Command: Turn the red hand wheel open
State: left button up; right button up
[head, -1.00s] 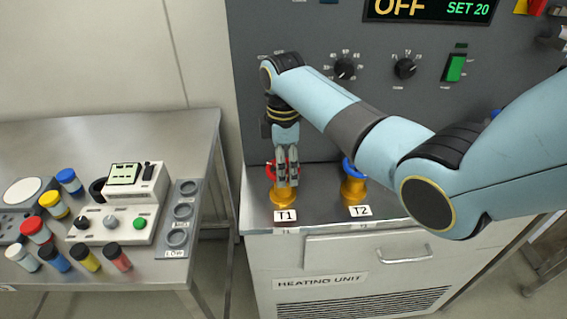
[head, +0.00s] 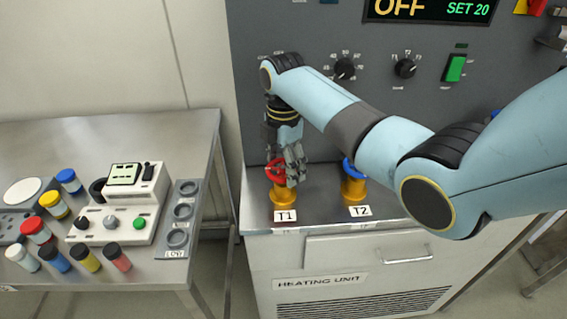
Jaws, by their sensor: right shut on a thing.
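The red hand wheel (head: 274,171) sits on a yellow valve body (head: 283,196) behind the T1 label (head: 285,216) on the heating unit's ledge. My right gripper (head: 290,178) points down at the wheel from above and is shut on its rim. The fingers hide the right part of the wheel. My left gripper is not in the picture.
A blue hand wheel (head: 349,168) on a yellow valve stands to the right behind the T2 label (head: 358,211). The dark control panel (head: 330,110) rises behind. A steel table (head: 140,130) at the left holds a device and several capped jars.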

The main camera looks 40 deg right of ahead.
aim_at(283, 167)
jog(key=shift+w, duration=0.1)
jog(key=o, duration=1.2)
notch_tip(283, 167, up, 12)
